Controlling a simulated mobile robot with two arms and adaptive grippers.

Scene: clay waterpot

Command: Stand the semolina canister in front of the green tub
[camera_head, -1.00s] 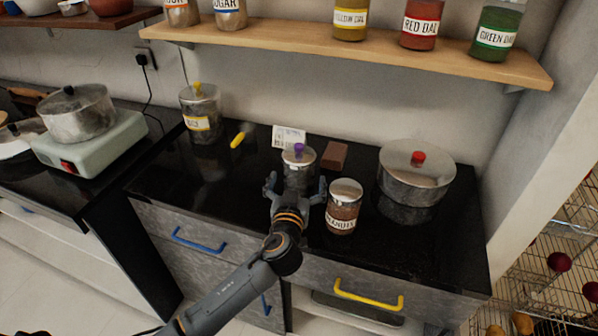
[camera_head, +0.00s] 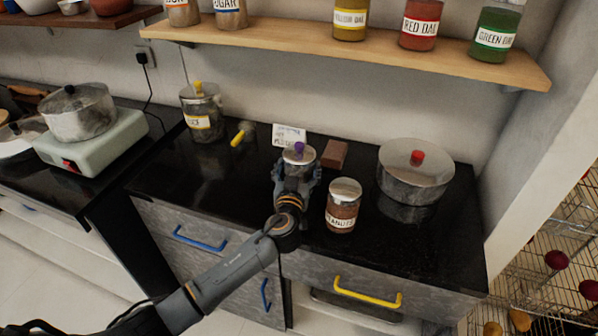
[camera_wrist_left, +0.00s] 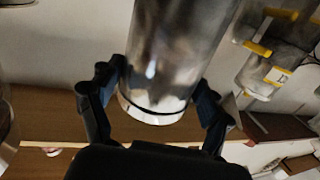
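A metal canister with a purple knob (camera_head: 299,155) stands on the black counter; its label is hidden, so I cannot tell if it is the semolina. My left gripper (camera_head: 297,180) is around this canister from the front, fingers against its two sides. In the left wrist view the shiny metal canister (camera_wrist_left: 168,60) fills the space between the fingers, which appear to touch it. No green tub shows. My right gripper is not in view.
A jar labelled peanuts (camera_head: 342,206) stands close to the right of the gripper. A lidded pot (camera_head: 415,175), a brown block (camera_head: 334,154), a small card (camera_head: 288,135) and a yellow-knobbed canister (camera_head: 203,112) share the counter. A wooden shelf (camera_head: 380,55) hangs above.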

